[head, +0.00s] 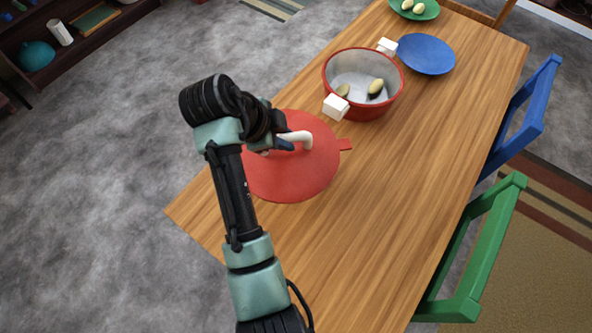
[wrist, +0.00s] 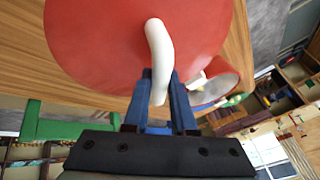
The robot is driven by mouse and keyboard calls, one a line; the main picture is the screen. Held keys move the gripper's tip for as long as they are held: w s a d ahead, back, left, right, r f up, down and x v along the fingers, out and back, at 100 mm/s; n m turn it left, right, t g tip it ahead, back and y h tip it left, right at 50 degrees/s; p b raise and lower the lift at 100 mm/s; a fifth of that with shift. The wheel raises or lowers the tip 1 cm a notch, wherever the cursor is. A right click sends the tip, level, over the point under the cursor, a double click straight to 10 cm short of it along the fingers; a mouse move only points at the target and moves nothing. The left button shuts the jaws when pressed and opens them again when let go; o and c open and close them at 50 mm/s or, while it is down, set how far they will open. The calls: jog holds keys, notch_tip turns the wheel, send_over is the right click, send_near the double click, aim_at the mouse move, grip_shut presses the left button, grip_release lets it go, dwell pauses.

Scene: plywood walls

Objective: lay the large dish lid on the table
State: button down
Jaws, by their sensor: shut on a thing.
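The large dish lid (head: 292,178) is a red disc with a white curved handle (head: 296,138). In the head view it is over the left part of the wooden table (head: 410,165). My gripper (head: 287,143) is shut on the lid's handle. In the wrist view the blue fingers (wrist: 161,92) close around the handle, and the red lid (wrist: 110,40) fills the top. I cannot tell whether the lid touches the table or hangs just above it. Part of the lid is hidden behind my arm.
A red pot (head: 370,108) with white handles stands just behind the lid, with avocado halves inside. A blue plate (head: 426,54) and a green plate (head: 415,8) lie farther back. Blue (head: 528,108) and green (head: 483,245) chairs stand at the right. The table's near right part is clear.

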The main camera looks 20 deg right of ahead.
aim_at(273, 158)
notch_tip(273, 158, down, 10)
jog(key=shift+d+f, duration=0.15)
jog(key=c, duration=0.7)
grip_release()
jog(key=shift+c, duration=0.2)
jog(key=v, duration=1.2)
jog(key=w+a+r+n+t+y, duration=0.1)
jog(key=w+r+n+t, duration=0.25)
jog(key=r, duration=0.55)
jog(key=w+a+r+n+t+y, duration=0.1)
jog(key=w+r+n+t, duration=0.2)
jog(key=r+t, duration=0.35)
jog(key=w+r+n+t, duration=0.2)
jog(key=w+r+n, duration=0.15)
jog(key=r, duration=0.65)
jog(key=s+a+r+n+t+y, duration=0.1)
jog(key=s+r+n+t, duration=0.25)
jog(key=r, duration=0.65)
jog(key=s+a+r+n+t+y, duration=0.15)
jog(key=r+t, duration=0.25)
jog(key=r, duration=0.6)
jog(key=s+r+n+t+y, duration=0.1)
jog(key=s+r+n+t, duration=0.4)
jog(key=s+r, duration=0.5)
jog(key=shift+s+a+r+n+t, duration=0.35)
jog(key=shift+s+a+n, duration=0.1)
jog(key=shift+s, duration=0.4)
